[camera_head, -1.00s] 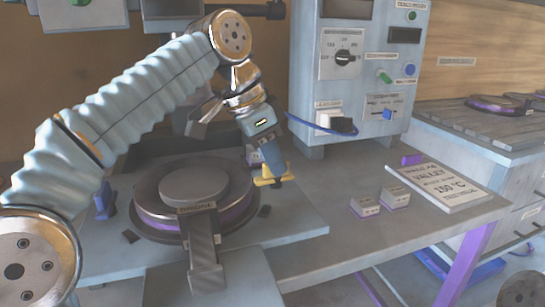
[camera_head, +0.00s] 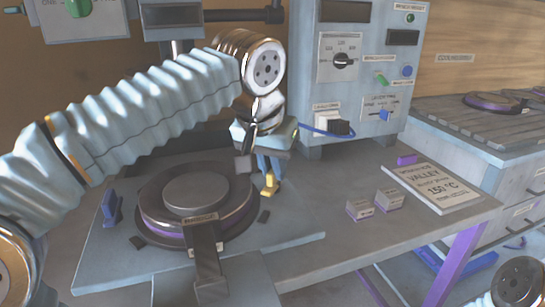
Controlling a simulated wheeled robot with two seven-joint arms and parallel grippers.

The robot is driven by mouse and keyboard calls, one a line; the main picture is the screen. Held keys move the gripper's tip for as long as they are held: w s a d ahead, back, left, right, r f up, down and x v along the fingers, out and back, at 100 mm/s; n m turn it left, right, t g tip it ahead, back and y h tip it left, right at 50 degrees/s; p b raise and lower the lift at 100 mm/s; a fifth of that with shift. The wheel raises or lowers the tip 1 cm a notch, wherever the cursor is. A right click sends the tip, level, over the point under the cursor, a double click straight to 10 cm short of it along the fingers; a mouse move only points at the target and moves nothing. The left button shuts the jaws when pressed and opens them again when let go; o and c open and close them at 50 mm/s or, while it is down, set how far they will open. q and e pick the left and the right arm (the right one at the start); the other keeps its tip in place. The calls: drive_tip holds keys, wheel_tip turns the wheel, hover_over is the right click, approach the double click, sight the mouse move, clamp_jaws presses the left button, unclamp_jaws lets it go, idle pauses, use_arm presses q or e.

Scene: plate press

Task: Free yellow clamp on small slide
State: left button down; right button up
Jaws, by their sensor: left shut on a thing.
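The yellow clamp (camera_head: 270,184) shows low beside the right side of the round plate mould (camera_head: 196,203). My left gripper (camera_head: 263,165) comes down over the clamp and is shut on it; the fingers and my wrist hide its upper part. The mould is a dark disc with a purple band and a handle toward the front. It rests on a light grey slide plate (camera_head: 290,241). I cannot tell whether the clamp touches that plate. My right gripper is not in view.
A blue clamp (camera_head: 111,208) stands at the mould's left. The grey control box (camera_head: 357,75) rises behind, with a blue cable. Two small labelled blocks (camera_head: 388,199) and a sign (camera_head: 434,187) lie on the bench at right. Bench between plate and blocks is clear.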

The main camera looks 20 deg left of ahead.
sight(281, 200)
use_arm(q)
drive_tip(key=n, duration=0.1)
drive_tip(key=n+y+p, duration=0.1)
drive_tip(key=n, duration=0.1)
drive_tip(key=shift+d+f+n+y, duration=0.15)
drive_tip(key=shift+f+n+y, duration=0.05)
drive_tip(key=shift+n+y, duration=0.1)
drive_tip(key=shift+d+f+n+g+y, duration=0.1)
drive_tip(key=shift+n+g+y, duration=0.25)
drive_tip(key=shift+n, duration=0.8)
drive_tip(key=shift+n+g+y, duration=0.15)
drive_tip(key=shift+n+y, duration=0.3)
drive_tip(key=shift+n, duration=0.7)
drive_tip(key=c, duration=1.1)
unclamp_jaws()
drive_tip(key=shift+r, duration=0.2)
drive_tip(key=v, duration=0.7)
drive_tip(key=shift+s+r, duration=0.1)
drive_tip(key=shift+r, duration=0.05)
